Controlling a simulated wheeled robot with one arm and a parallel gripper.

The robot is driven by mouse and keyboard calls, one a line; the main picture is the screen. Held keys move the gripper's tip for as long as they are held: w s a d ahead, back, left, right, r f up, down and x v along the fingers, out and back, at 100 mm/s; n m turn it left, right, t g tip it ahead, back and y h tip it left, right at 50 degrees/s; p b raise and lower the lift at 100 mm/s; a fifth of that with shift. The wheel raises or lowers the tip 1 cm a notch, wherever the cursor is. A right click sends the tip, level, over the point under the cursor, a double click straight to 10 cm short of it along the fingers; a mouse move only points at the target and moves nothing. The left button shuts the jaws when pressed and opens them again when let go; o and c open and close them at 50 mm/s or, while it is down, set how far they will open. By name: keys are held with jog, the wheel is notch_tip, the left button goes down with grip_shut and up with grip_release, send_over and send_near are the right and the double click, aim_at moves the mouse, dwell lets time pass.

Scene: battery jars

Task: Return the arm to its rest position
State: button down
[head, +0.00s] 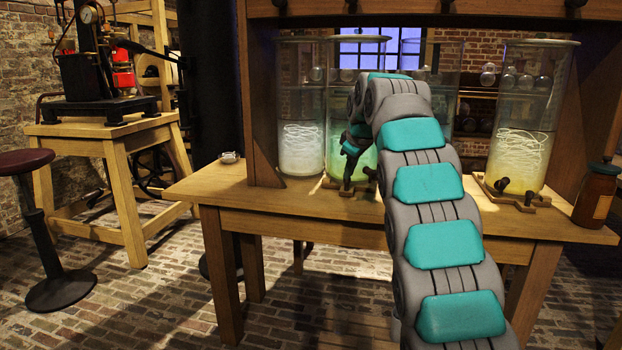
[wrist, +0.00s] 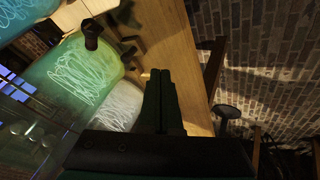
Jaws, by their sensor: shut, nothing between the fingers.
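My arm reaches forward over the wooden table and bends down at its far end, in front of a glass jar of green liquid (head: 365,165). My gripper (head: 349,172) hangs low at the left of that jar's front, near its base, and is small and dark there. In the wrist view my gripper (wrist: 160,73) has its two dark fingers together with nothing between them. The green jar (wrist: 75,75) lies to the left of the fingers in that view. I cannot tell whether the fingers touch anything.
A jar of pale liquid (head: 301,150) stands left, a yellowish jar (head: 520,150) and a brown bottle (head: 596,195) right. The wooden table (head: 215,188) has bare room at its front left. A wooden frame post (head: 258,120) rises beside the jars. A stool (head: 28,160) stands far left.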

jog(key=s+f+m+g, duration=0.3)
jog(key=s+f, duration=0.5)
jog(key=s, duration=1.1)
jog(key=s+a+f+m+g, duration=0.1)
jog(key=s+f+m+g, duration=0.2)
jog(key=s+f, duration=0.5)
jog(key=s+f+m+g, duration=0.2)
jog(key=s+f, duration=0.6)
jog(key=s, duration=2.3)
jog(key=shift+a+f+m+g+h, duration=0.2)
jog(key=shift+f+m+g+h, duration=0.15)
jog(key=shift+m, duration=0.35)
jog(key=c, duration=1.6)
grip_release()
jog(key=shift+r, duration=0.1)
